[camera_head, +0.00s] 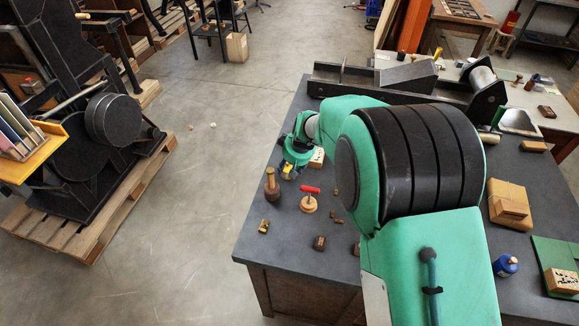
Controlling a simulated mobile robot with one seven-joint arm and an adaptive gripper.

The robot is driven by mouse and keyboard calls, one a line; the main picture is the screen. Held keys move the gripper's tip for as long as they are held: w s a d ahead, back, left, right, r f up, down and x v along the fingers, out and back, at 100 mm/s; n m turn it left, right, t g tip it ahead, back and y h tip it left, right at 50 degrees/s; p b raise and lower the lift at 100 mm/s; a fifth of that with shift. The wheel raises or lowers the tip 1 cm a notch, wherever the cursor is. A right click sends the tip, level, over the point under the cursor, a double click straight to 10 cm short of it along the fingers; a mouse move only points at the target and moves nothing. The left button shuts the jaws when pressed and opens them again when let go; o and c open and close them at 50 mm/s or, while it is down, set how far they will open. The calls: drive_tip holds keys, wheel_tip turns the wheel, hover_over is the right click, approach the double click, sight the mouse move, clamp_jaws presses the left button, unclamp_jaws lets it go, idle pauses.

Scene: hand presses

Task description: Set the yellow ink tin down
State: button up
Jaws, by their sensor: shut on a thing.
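My green arm reaches over the dark table (262,238) to its left part. My gripper (290,174) is at the arm's far end, small in the picture and partly hidden by its own wrist. It is shut on a small yellow thing, which looks like the yellow ink tin (287,168). Only part of the tin shows. I cannot tell whether it touches the table top or hangs just above it.
A brown wooden-handled tool (271,186) and a red-handled roller on a round wooden base (309,201) stand close in front of the gripper. A pale block (317,158) lies just right of it. Small brown blocks (320,243) lie nearer.

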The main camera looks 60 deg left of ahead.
drive_tip(key=o, duration=1.4)
drive_tip(key=p+v, duration=0.1)
drive_tip(key=v, duration=1.1)
drive_tip(key=shift+r, duration=0.1)
